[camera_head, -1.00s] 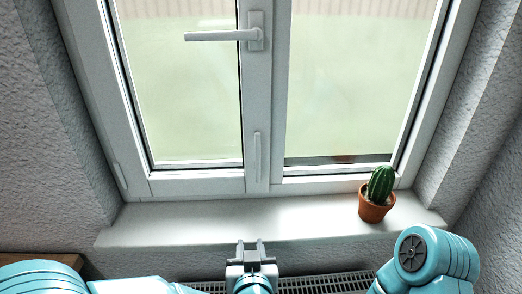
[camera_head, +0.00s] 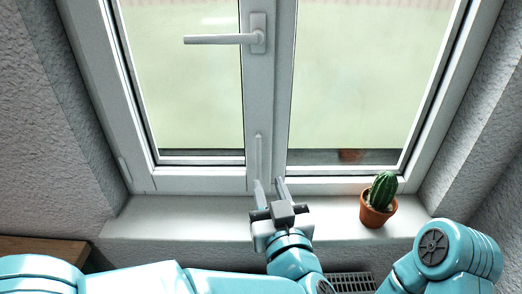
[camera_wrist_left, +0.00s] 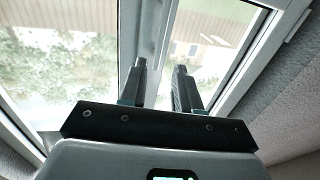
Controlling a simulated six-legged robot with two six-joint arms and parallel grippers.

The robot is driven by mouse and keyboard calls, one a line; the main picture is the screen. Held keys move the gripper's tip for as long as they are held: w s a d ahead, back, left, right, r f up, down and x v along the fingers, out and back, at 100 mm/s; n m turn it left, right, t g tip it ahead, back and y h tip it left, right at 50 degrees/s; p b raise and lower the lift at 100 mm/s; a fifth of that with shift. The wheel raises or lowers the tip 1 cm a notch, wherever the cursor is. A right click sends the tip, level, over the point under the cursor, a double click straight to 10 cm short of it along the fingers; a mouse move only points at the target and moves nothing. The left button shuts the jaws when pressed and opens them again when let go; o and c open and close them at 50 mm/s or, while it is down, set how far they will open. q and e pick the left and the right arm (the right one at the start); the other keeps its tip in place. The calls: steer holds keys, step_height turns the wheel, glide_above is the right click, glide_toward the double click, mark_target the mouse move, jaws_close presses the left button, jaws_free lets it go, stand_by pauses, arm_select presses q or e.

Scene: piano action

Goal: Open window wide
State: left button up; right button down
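The white two-pane window (camera_head: 258,90) fills the upper part of the head view, and both sashes look closed. Its lever handle (camera_head: 220,39) points left, level, on the left sash's inner edge. My left gripper (camera_head: 268,183) is over the sill, below the handle and in front of the lower middle frame. Its fingers are apart with nothing between them. In the left wrist view the open fingers (camera_wrist_left: 160,85) point toward the window's middle post (camera_wrist_left: 143,30). My right gripper does not show; only a blue arm part of mine is at the lower right.
A potted cactus (camera_head: 379,199) stands on the sill (camera_head: 180,218), right of my left gripper. A radiator grille (camera_head: 350,282) is below the sill. A wooden surface (camera_head: 40,249) is at the left. The sill's left part is clear.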

mark_target(259, 157)
arm_select(q)
steer(key=w, duration=0.3)
steer(key=w+a+p, duration=0.1)
steer(key=w, duration=0.3)
steer(key=w+a+p, duration=0.1)
steer(key=w, duration=0.2)
steer(key=shift+w+a, duration=0.2)
steer(key=shift+w, duration=0.1)
steer(key=shift+w+d, duration=0.15)
steer(key=shift+w, duration=0.05)
steer(key=shift+c, duration=0.3)
jaws_close()
